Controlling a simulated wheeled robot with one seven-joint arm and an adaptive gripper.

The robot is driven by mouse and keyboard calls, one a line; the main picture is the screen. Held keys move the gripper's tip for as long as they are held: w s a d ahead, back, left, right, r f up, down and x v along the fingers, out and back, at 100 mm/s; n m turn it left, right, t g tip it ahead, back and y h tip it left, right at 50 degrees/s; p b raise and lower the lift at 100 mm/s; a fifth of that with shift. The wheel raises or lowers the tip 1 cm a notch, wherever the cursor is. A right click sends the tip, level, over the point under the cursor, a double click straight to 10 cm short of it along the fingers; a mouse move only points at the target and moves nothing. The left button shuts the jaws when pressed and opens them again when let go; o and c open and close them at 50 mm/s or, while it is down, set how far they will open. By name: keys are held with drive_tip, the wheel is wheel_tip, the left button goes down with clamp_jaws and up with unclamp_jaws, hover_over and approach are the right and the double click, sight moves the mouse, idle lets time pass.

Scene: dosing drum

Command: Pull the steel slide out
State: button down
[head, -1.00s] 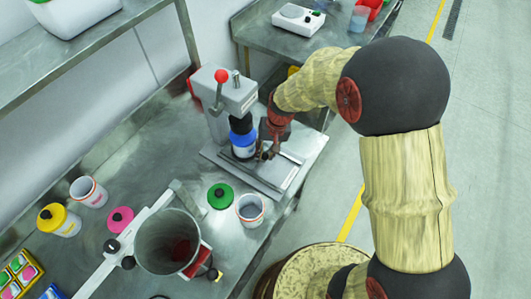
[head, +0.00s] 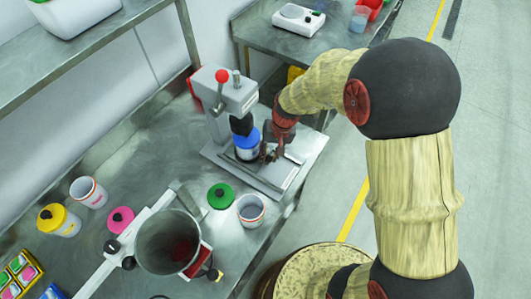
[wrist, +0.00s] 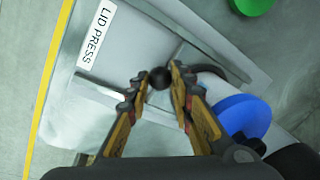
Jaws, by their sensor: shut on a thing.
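The grey lid press (head: 238,95), with a red ball handle (head: 222,76), stands on the steel bench. A white jar with a blue lid (head: 247,142) stands at the press, beneath its dark ram (head: 241,124); the lid also shows in the wrist view (wrist: 243,116). My gripper (head: 268,154) is at the front of the jar. In the wrist view my gripper (wrist: 157,82) is shut on the slide's round black knob (wrist: 159,76). The steel slide itself is largely hidden by my gripper and the jar, so its extent is unclear.
A green lid (head: 221,196) and an open white jar (head: 251,209) lie just in front of the press base (head: 268,184). A large steel drum (head: 167,244) stands further front. Yellow (head: 59,220) and open jars (head: 88,192) are left.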

drive_tip(key=s+d, duration=0.2)
drive_tip(key=d, duration=0.1)
drive_tip(key=s+d, duration=0.5)
drive_tip(key=d, duration=0.1)
drive_tip(key=shift+s+d, duration=0.25)
drive_tip(key=shift+d, duration=0.1)
drive_tip(key=shift+s, duration=0.1)
drive_tip(key=c, duration=1.8)
unclamp_jaws()
drive_tip(key=shift+s+d, duration=0.1)
drive_tip(key=shift+d, duration=0.05)
drive_tip(key=shift+r, duration=0.1)
drive_tip(key=shift+r, duration=0.4)
drive_tip(key=r, duration=0.3)
drive_tip(key=d+r, duration=0.1)
drive_tip(key=r, duration=0.3)
drive_tip(key=d+r, duration=0.1)
drive_tip(key=r, duration=0.2)
drive_tip(key=shift+d+r, duration=0.1)
drive_tip(key=shift+r, duration=0.25)
